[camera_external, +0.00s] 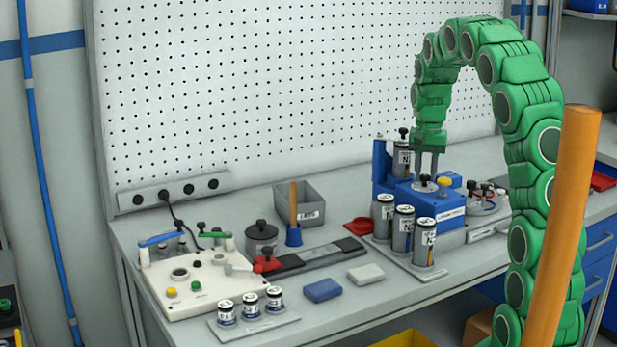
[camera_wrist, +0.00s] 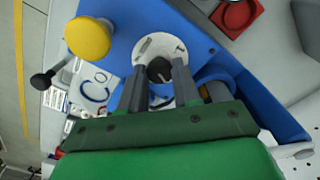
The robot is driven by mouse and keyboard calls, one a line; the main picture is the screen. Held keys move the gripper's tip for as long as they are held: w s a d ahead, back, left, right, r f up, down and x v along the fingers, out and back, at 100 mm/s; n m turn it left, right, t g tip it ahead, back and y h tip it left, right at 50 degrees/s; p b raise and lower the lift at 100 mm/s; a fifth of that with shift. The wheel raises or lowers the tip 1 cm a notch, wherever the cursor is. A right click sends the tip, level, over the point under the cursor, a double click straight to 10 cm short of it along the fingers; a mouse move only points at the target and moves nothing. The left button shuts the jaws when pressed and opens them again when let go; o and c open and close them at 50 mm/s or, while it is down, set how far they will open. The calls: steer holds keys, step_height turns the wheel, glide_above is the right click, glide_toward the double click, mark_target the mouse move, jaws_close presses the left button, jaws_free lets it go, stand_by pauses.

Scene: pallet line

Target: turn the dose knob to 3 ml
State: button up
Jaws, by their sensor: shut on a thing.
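The blue dosing machine (camera_external: 436,205) stands on the bench right of centre, and its blue top (camera_wrist: 122,45) fills the middle of the wrist view. A black knob (camera_wrist: 159,69) sits on a pale round dial plate (camera_wrist: 165,45) on that top. My gripper (camera_external: 428,178) points straight down over the dial. In the wrist view its two grey fingers (camera_wrist: 156,76) are shut on the knob, one on each side. The dial's numbers and the knob's setting are too small or hidden to read. A yellow button (camera_wrist: 88,38) stands beside the dial; it also shows in the external view (camera_external: 444,182).
Several labelled canisters (camera_external: 403,229) stand in front of the machine. A red tray (camera_external: 360,226) lies to its left. A black-balled lever (camera_wrist: 42,80) sticks out beyond the yellow button. A white control box (camera_external: 195,285) stands at the bench's left.

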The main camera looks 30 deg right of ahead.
mark_target(425, 175)
steer(key=o, duration=1.1)
steer(key=shift+c, duration=0.2)
steer(key=shift+r, duration=0.1)
steer(key=shift+r, duration=3.8)
